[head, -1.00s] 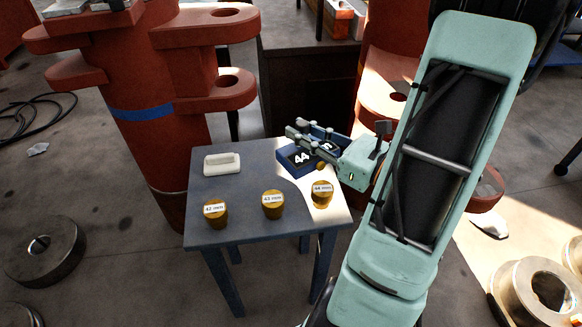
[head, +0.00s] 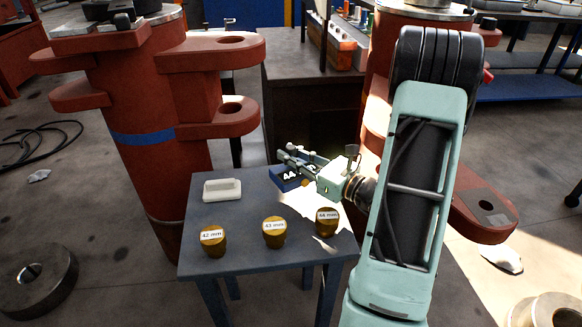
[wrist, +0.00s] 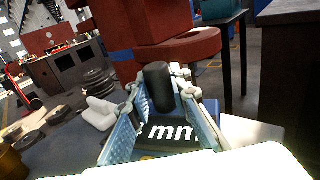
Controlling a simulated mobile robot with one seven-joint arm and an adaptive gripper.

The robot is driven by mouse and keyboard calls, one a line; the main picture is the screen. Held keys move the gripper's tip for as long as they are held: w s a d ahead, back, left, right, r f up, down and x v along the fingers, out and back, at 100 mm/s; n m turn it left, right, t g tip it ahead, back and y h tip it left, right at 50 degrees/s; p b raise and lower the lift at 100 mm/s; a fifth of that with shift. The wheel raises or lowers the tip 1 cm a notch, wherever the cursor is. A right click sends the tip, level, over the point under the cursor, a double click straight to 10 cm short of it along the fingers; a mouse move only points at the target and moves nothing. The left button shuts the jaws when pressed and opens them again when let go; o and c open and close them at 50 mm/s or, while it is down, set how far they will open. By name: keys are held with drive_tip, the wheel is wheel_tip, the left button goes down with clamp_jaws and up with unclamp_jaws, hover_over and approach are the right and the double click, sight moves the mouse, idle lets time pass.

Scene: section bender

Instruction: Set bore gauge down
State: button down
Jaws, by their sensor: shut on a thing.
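My gripper (head: 285,157) is over the back right of the blue-grey table (head: 232,246). In the wrist view its fingers (wrist: 158,92) stand on either side of a dark upright cylinder (wrist: 157,74). Right by it is a blue block with a black face lettered "mm" (wrist: 172,133); in the head view this block (head: 287,181) reads "44". I take block and cylinder together as the bore gauge, shut in my fingers. Part of it is hidden behind my gripper. I cannot tell whether its underside touches the table.
Brass plugs labelled 42 mm (head: 212,241), 43 mm (head: 274,232) and 44 mm (head: 327,221) stand along the table's front. A white cradle-like piece (head: 222,190) lies at the back left. A red column (head: 152,150) rises behind the table. The table's middle is clear.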

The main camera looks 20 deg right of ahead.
drive_tip(key=shift+w+f+b, duration=0.15)
drive_tip(key=shift+f+b, duration=0.3)
drive_tip(key=shift+f, duration=1.2)
drive_tip(key=shift+f, duration=0.2)
drive_tip(key=c, duration=1.8)
unclamp_jaws()
drive_tip(key=shift+r, duration=0.1)
drive_tip(key=shift+r, duration=0.15)
drive_tip(key=p+v, duration=0.2)
drive_tip(key=v, duration=1)
